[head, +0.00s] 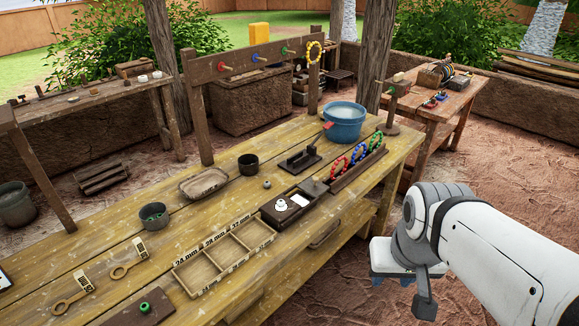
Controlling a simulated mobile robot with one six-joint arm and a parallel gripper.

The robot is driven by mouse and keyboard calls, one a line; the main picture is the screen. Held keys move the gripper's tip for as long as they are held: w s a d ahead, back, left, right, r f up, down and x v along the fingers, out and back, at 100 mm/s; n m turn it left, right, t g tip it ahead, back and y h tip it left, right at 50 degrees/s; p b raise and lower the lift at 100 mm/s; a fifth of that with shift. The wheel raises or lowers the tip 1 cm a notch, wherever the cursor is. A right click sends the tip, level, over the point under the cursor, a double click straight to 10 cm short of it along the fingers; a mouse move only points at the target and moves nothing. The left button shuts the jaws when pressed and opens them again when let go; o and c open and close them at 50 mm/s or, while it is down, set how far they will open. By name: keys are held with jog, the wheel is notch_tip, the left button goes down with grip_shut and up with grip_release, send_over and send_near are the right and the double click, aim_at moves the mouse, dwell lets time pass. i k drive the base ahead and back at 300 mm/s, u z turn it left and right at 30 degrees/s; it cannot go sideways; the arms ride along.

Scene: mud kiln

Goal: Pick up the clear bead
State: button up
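I cannot make out a clear bead for certain. A small grey-green round piece (267,184) lies on the workbench (215,215), right of the dark cup (248,164). A dark bowl (153,215) at the left holds small pieces too small to tell apart. A green bead (145,307) sits on a dark board at the front left. A small white item (281,204) rests on a dark box. My gripper (392,281) hangs off the bench's right edge, apart from everything on it. Its fingers are small and partly hidden, so their opening is unclear.
A three-part wooden tray (225,258) with size labels lies at the front middle. A blue bucket (343,122) and a rack of coloured bead rings (358,166) stand at the far right. A peg rail (250,58) rises behind.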

aim_at(280, 204)
jog(key=z, duration=0.05)
jog(key=i, duration=1)
jog(key=u, duration=0.05)
